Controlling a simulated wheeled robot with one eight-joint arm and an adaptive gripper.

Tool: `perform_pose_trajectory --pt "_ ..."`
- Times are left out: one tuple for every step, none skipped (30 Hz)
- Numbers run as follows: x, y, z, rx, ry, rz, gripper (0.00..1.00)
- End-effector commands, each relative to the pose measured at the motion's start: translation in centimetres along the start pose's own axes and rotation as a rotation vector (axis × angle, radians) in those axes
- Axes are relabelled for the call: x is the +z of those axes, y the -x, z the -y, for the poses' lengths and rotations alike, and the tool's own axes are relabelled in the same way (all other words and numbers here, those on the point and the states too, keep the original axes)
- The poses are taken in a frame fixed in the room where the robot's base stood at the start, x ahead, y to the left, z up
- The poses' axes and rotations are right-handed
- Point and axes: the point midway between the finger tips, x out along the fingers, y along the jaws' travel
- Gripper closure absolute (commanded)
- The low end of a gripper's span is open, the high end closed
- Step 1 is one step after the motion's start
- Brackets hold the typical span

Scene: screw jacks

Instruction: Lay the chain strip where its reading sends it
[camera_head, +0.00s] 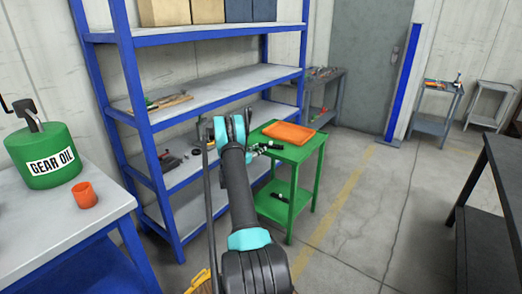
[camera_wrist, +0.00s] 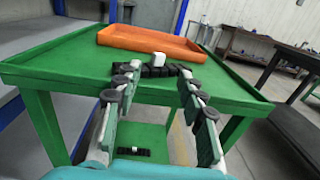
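A black segmented strip, which looks like the chain strip (camera_wrist: 158,71), lies on the green cart's top (camera_wrist: 75,66) near its front edge in the wrist view. A small white block (camera_wrist: 158,58) shows just behind or on it. My gripper (camera_wrist: 159,80) is open, its two fingers spread wide, with the strip across the space at the fingertips. I cannot tell whether they touch it. In the head view my gripper (camera_head: 264,148) is over the near left part of the cart top, and the strip cannot be made out there. No reading is legible.
An orange tray (camera_wrist: 150,43) sits behind the strip. Another dark strip with a white part (camera_wrist: 134,152) lies on the cart's lower shelf (camera_wrist: 162,140). A blue shelving rack (camera_head: 133,75) stands left of the cart. A gear oil can (camera_head: 43,150) and orange cup (camera_head: 84,195) stand on a table.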

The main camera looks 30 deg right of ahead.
Motion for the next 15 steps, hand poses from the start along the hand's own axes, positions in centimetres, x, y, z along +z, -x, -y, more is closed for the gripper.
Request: perform_pose_trajectory --pt "0.3 0.3 -0.1 0.006 0.006 0.003 0.6" --pt "0.7 0.6 -0.3 0.014 0.014 0.007 0.6" --pt "1.4 0.8 -0.8 0.031 0.031 0.015 0.6" --pt "2.2 1.1 -1.2 0.048 0.049 0.025 0.6" --pt "3.3 1.5 -1.8 0.072 0.074 0.037 0.6" --pt "4.9 2.1 -2.7 0.11 0.115 0.058 0.6" --pt "6.3 2.7 -3.5 0.143 0.151 0.077 0.6" --pt "7.8 3.5 -4.3 0.179 0.193 0.099 0.6" --pt "9.8 4.6 -5.5 0.231 0.254 0.131 0.6" --pt "11.4 5.6 -6.3 0.27 0.303 0.157 0.6" --pt "12.9 6.6 -7.2 0.31 0.352 0.184 0.6" --pt "14.7 8.1 -8.2 0.362 0.419 0.221 0.6" --pt "16.1 9.3 -8.9 0.4 0.47 0.249 0.6" --pt "17.3 10.5 -9.6 0.438 0.52 0.278 0.6" --pt "18.8 12.2 -10.4 0.486 0.588 0.317 0.6"
